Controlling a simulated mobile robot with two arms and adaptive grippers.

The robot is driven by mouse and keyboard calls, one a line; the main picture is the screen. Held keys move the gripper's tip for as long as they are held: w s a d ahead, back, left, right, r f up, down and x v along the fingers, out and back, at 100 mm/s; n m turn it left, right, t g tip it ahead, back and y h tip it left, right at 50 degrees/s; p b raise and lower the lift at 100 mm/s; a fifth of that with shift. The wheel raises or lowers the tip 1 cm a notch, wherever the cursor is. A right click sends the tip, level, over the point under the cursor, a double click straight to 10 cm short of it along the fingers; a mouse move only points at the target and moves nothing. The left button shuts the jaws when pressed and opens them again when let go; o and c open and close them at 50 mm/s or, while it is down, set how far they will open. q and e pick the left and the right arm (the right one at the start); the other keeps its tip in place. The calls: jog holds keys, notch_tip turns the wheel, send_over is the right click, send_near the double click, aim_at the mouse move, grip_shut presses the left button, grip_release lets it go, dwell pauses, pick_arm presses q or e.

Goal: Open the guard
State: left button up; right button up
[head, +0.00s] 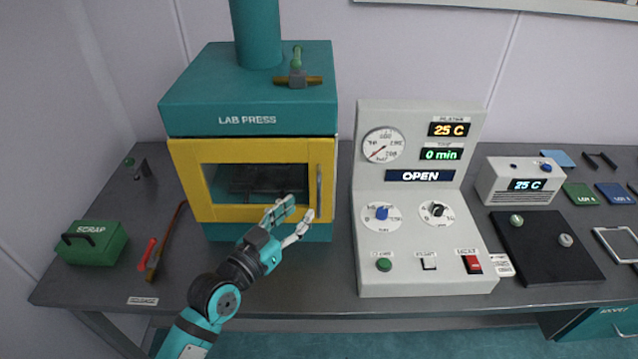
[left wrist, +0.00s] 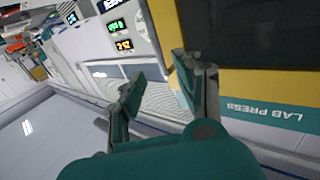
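The guard is the yellow-framed door (head: 250,213) with a dark window on the front of the teal lab press (head: 247,90); it looks closed. Its upright grey handle (head: 319,187) is on the door's right side. My left gripper (head: 302,206) is in front of the door's lower right part, just left of and below the handle. Its fingers are apart with nothing between them. In the left wrist view the open fingers (left wrist: 158,76) are beside the yellow door frame (left wrist: 222,82). Whether a finger touches the door I cannot tell. My right gripper is not in view.
A grey control panel (head: 420,275) reading OPEN stands close to the right of the press. A green scrap box (head: 95,245) and a red-handled tool (head: 148,252) lie to the left. The bench front (head: 330,290) below the press is mostly clear.

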pick_arm(q)
jog(key=p, duration=0.2)
send_over(319, 214)
jog(key=shift+w, duration=0.35)
grip_shut()
